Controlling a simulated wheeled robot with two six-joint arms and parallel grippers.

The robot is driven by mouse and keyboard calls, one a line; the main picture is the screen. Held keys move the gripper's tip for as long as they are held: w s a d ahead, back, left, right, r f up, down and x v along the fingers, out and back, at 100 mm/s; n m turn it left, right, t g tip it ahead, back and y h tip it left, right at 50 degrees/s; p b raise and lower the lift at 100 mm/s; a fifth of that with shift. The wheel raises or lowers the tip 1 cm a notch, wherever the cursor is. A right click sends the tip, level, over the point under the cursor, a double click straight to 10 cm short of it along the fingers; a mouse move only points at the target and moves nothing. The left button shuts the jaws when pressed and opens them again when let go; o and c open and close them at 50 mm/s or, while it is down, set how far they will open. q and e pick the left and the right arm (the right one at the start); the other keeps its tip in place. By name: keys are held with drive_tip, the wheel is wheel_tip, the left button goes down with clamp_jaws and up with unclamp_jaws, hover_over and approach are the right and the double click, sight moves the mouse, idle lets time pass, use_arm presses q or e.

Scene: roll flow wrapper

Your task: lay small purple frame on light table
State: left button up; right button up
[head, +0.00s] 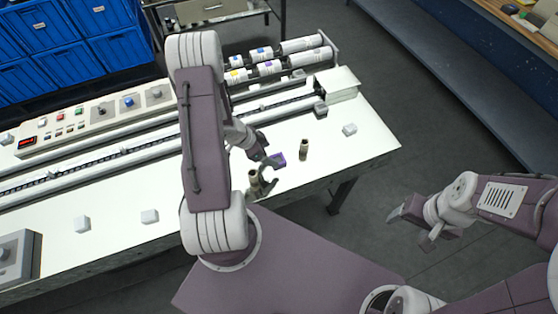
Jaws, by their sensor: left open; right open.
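The small purple frame (278,159) is at the right part of the light table (352,158), right at the fingers of my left gripper (267,168). My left gripper is open and low over the table. I cannot tell whether its fingers touch the frame or whether the frame rests flat on the surface. Part of the frame is hidden by a finger. My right gripper (414,226) is open and empty, out over the floor to the right of the table.
Small brown cylinders stand close by, one right of the frame (303,149) and one below the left gripper (254,182). White blocks (349,129) lie on the table. Printed rolls (262,54) and a long rail (150,150) lie behind. A control panel (100,112) stands left.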

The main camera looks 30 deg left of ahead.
sight(278, 160)
use_arm(q)
drive_tip(key=shift+d+f, duration=0.1)
drive_tip(key=shift+f, duration=0.25)
drive_tip(key=b+x, duration=0.1)
drive_tip(key=x, duration=0.3)
drive_tip(key=shift+s+d, duration=0.1)
drive_tip(key=shift+s, duration=0.05)
drive_tip(key=shift+d+f, duration=0.1)
drive_tip(key=shift+f, duration=0.1)
drive_tip(key=shift+r, duration=0.1)
drive_tip(key=c, duration=1.4)
wheel_tip(278, 160, up, 28)
drive_tip(key=p, duration=1.2)
drive_tip(key=shift+p, duration=0.35)
